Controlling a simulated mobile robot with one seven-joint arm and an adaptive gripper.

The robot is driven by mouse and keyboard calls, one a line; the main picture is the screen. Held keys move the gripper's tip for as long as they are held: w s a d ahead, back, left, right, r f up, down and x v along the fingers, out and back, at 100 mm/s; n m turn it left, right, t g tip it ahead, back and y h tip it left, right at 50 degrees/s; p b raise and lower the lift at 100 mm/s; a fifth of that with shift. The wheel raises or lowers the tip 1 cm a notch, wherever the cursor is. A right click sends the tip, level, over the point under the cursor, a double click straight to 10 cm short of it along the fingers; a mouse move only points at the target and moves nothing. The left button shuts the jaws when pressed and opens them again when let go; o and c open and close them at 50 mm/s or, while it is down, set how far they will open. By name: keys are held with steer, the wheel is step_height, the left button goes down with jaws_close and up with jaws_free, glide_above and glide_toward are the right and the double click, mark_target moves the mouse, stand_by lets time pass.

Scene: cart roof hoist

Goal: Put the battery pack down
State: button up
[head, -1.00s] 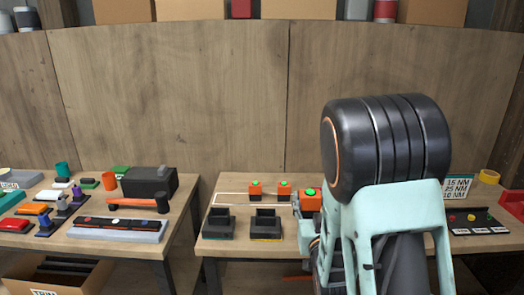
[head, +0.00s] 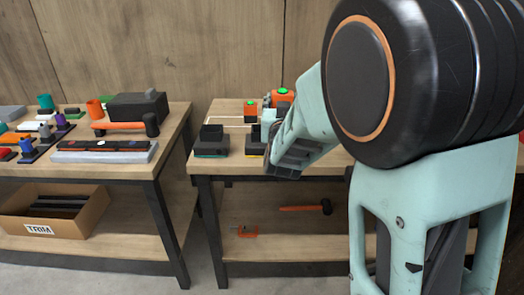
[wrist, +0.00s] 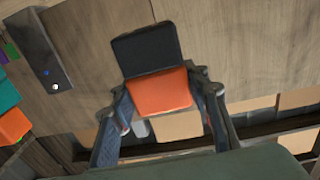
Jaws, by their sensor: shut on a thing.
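The battery pack, an orange and black block, is held between the two fingers of my gripper (wrist: 160,95) in the wrist view; its orange part (wrist: 160,92) is nearest me and its black part (wrist: 147,50) points away. Another orange pack with a green dot (head: 250,107) stands on that table. Two black docks, one with a teal base (head: 212,143) and one with a yellow base (head: 254,147), stand near the front edge.
A box marked TRIM (head: 50,212) sits below. Another hammer (head: 305,209) lies on the right table's lower shelf (head: 268,247). My arm hides the right side.

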steer(key=shift+y, duration=0.3)
steer(key=a+b, duration=0.5)
steer(key=shift+w+f, duration=0.2)
steer(key=shift+f, duration=0.2)
steer(key=shift+a+f, duration=0.1)
steer(key=shift+f, duration=0.05)
